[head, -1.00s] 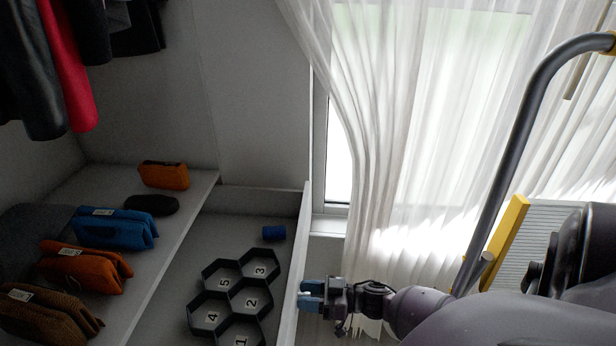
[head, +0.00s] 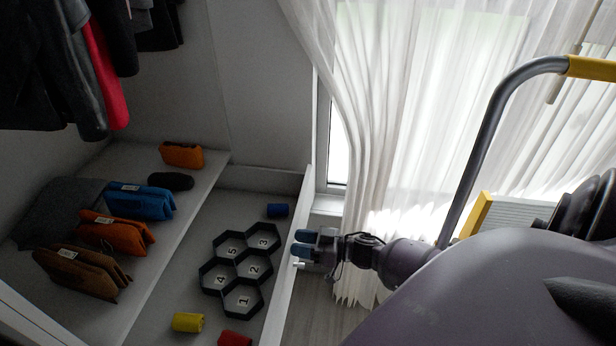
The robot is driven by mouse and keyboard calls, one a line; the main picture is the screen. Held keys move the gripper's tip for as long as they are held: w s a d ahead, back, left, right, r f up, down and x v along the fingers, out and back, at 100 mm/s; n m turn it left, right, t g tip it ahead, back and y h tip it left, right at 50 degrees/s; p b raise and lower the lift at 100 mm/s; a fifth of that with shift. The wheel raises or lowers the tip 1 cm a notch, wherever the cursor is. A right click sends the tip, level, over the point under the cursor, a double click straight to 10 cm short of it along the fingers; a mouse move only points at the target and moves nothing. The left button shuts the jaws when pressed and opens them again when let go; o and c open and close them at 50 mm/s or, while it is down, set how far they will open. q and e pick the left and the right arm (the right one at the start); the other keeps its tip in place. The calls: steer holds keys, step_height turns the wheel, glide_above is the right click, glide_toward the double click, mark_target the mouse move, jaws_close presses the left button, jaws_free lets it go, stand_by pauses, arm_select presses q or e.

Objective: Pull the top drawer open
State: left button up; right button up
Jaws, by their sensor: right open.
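The top drawer (head: 279,304) stands pulled out beside the shelf, with its inside in view. Its front panel runs up the middle of the picture. A small pale handle (head: 298,263) shows on the outer face of that panel. My right gripper (head: 299,243) is open, with blue fingertips pointing left at the front panel, right by the handle. Nothing shows between its fingers. Whether the fingertips touch the panel I cannot tell. My left gripper is not in view.
The drawer holds a black hexagonal divider (head: 236,262) with numbered cells, a blue roll (head: 277,210), a yellow roll (head: 188,322) and a red roll (head: 235,339). Folded pouches (head: 115,232) lie on the shelf at left. A curtain (head: 375,150) hangs behind my right arm.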

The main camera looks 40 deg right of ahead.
arm_select(q)
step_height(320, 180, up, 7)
steer(key=p, duration=0.7)
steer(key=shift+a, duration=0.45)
arm_select(e)
step_height(320, 180, up, 9)
steer(key=shift+r, duration=0.2)
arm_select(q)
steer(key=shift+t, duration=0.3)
